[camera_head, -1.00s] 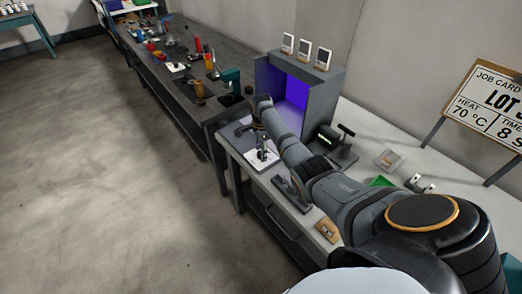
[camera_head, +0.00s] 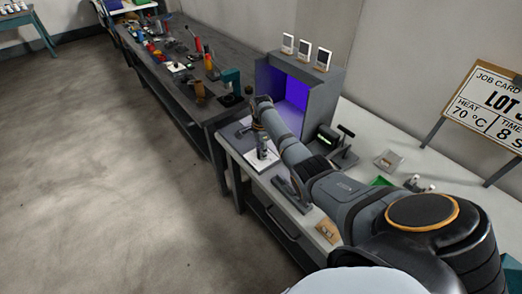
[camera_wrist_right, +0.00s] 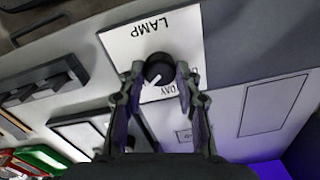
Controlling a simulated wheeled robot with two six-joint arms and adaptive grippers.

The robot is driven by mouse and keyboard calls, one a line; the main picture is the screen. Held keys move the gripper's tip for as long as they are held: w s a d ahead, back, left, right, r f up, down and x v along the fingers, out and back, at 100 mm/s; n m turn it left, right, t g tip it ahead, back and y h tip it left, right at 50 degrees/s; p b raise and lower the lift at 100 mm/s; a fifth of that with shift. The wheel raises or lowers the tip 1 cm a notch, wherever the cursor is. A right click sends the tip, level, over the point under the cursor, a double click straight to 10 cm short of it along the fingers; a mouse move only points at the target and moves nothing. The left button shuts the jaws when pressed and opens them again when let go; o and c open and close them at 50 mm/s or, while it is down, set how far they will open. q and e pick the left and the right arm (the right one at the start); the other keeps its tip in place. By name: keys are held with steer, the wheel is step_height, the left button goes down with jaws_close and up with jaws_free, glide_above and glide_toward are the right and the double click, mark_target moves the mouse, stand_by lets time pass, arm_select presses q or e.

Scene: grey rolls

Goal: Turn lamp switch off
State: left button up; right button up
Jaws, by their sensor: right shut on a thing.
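The lamp switch is a round black knob (camera_wrist_right: 158,69) with a white pointer mark, on a white plate (camera_wrist_right: 122,40) lettered LAMP, upside down in the right wrist view. Other lettering beside the knob is partly hidden by the fingers. My right gripper (camera_wrist_right: 160,78) is shut on the knob, one finger on each side of it. In the head view my right gripper (camera_head: 262,147) points down at the white plate (camera_head: 256,164) on the bench; the knob is hidden there. My left gripper is not in view.
A grey box with a violet-lit inside (camera_head: 298,92) stands just behind my right gripper, with several small framed items on top. A dark device (camera_head: 327,136) and a stand (camera_head: 345,150) are to its right. A cluttered dark bench (camera_head: 180,75) extends at back left.

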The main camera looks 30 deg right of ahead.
steer(key=shift+r+n+p, duration=0.15)
steer(key=shift+n+p, duration=0.65)
steer(key=shift+n, duration=0.3)
steer(key=shift+n+p, duration=0.45)
steer(key=shift+n, duration=0.45)
steer(key=n+p, duration=0.1)
steer(key=n, duration=0.1)
steer(key=shift+n, duration=0.3)
steer(key=n+p, duration=0.1)
steer(key=n, duration=0.2)
steer(key=shift+n, duration=0.4)
steer(key=n, duration=0.6)
steer(key=shift+p, duration=0.3)
steer(key=n, duration=0.6)
steer(key=shift+n, duration=0.3)
